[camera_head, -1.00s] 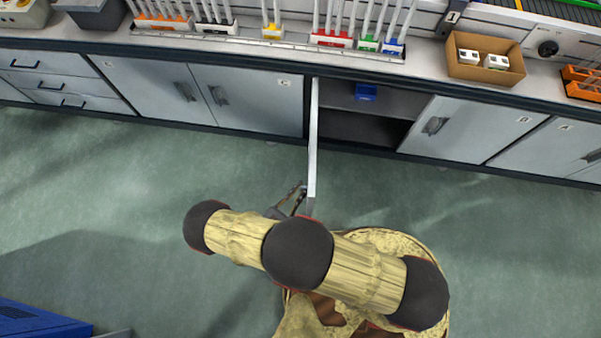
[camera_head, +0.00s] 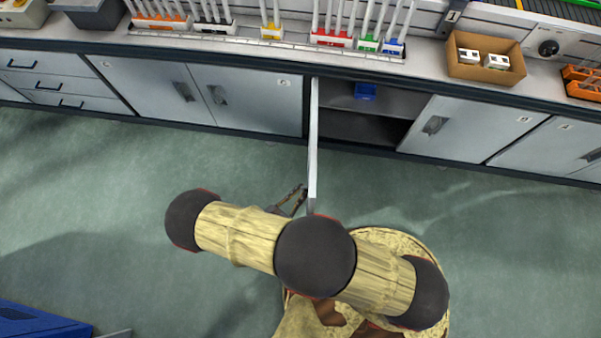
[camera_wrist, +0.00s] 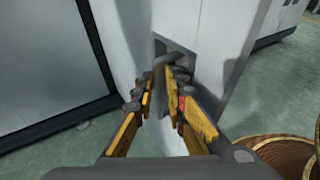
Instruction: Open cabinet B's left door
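Cabinet B's left door (camera_head: 313,150) stands swung out from the cabinet, seen nearly edge-on in the head view. In the wrist view its pale panel (camera_wrist: 220,35) fills the middle, with a dark bent handle (camera_wrist: 172,58) in a recess. My gripper (camera_head: 298,195) is beside the door's outer end, on its left. In the wrist view my gripper (camera_wrist: 163,85) has its fingers apart, with the tips close to the handle; contact is unclear. The cabinet's open left half (camera_head: 355,130) shows a shelf and a blue item (camera_head: 365,92). The right door (camera_head: 465,128) is closed.
Cabinet C's doors (camera_head: 250,98) are closed to the left, and cabinet A (camera_head: 550,148) is closed to the right. The counter above holds racks and a cardboard box (camera_head: 485,70). The green floor (camera_head: 110,190) at left is mostly clear; a blue object (camera_head: 35,322) is at lower left.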

